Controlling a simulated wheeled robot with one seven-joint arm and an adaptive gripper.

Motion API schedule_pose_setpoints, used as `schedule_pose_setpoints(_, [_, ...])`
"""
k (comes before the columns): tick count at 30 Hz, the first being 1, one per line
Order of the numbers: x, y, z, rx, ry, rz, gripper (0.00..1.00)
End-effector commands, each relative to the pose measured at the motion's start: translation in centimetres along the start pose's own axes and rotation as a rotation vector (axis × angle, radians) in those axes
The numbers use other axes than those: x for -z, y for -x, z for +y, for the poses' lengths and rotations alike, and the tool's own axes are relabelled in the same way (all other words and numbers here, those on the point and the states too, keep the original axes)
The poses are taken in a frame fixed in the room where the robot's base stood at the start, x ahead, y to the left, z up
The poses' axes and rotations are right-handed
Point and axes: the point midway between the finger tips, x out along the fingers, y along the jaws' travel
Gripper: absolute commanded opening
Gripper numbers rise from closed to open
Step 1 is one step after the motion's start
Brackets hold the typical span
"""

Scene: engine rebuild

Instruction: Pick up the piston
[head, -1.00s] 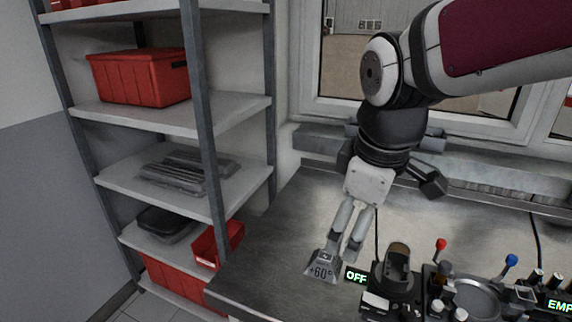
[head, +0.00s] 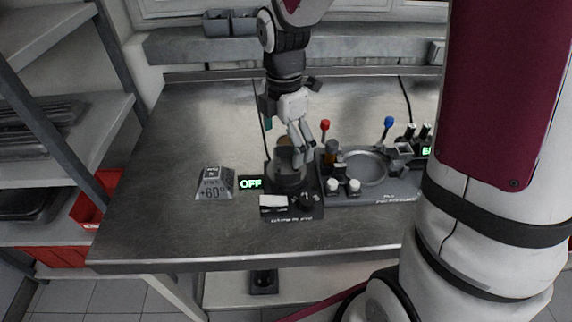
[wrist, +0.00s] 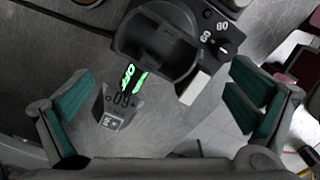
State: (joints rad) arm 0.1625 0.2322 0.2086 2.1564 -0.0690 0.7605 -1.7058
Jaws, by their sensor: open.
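I cannot surely make out the piston in either view. A black station (head: 289,183) with a round cup stands on the workbench, and a brownish rounded part (head: 284,141) shows at its back, partly hidden by my fingers. In the wrist view, the station's cup (wrist: 160,50) looks dark and hollow. My gripper (head: 304,148) is above the station, pointing down. In the wrist view, my gripper (wrist: 162,78) has its green-padded fingers wide apart with nothing between them.
A grey "+60°" block (head: 214,184) and a green "OFF" display (head: 251,184) are left of the station. A fixture with a round tray (head: 362,168) and red (head: 325,125) and blue (head: 389,122) knobs stands right. The front bench strip (head: 190,245) is clear.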

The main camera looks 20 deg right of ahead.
Motion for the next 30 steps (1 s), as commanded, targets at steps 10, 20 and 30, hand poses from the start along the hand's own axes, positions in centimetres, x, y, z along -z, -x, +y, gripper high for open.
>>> schedule_pose_setpoints(10, [-0.2,-3.1,0.0,0.001,-0.002,0.0,1.0])
schedule_pose_setpoints(20, [-0.9,-7.2,0.1,0.0,-0.001,0.001,1.0])
schedule_pose_setpoints(30, [-0.9,-7.6,0.1,-0.002,-0.002,0.0,0.91])
